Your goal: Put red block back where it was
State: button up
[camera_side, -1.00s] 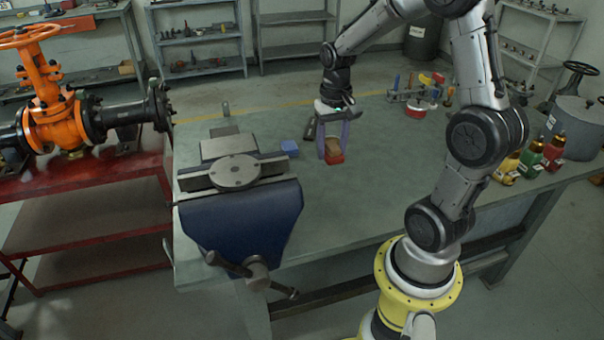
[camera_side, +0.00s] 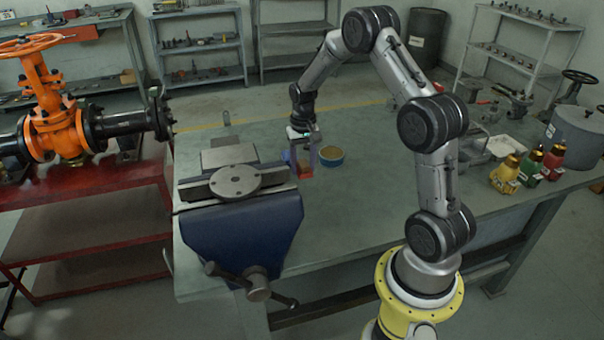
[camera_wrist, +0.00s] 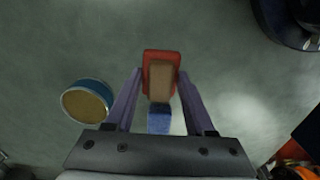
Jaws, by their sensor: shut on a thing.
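The red block (camera_side: 306,174) is between the fingertips of my gripper (camera_side: 305,167), just right of the vise in the side view. In the wrist view my gripper (camera_wrist: 160,72) is shut on the red block (camera_wrist: 161,57), with a fingertip at each side. A tan, wood-like piece (camera_wrist: 160,82) covers much of the red block on the camera's side. A blue block (camera_wrist: 159,120) shows between the fingers in the wrist view. In the side view the blue block (camera_side: 287,156) is mostly hidden by my gripper. I cannot tell how far the red block is above the bench.
A round blue tin with a tan top (camera_side: 331,157) stands close right of my gripper; the wrist view shows it at the left (camera_wrist: 87,101). The blue vise (camera_side: 240,225) is close at left. Bottles (camera_side: 507,172) and a tray (camera_side: 503,147) stand far right. Mid-bench is clear.

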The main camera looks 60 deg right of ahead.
aim_at(302, 173)
jog(key=shift+w+d+f, duration=0.2)
jog(key=shift+w+f, duration=0.1)
jog(key=shift+f, duration=1.55)
jog(key=shift+f, duration=0.15)
jog(key=o, duration=1.3)
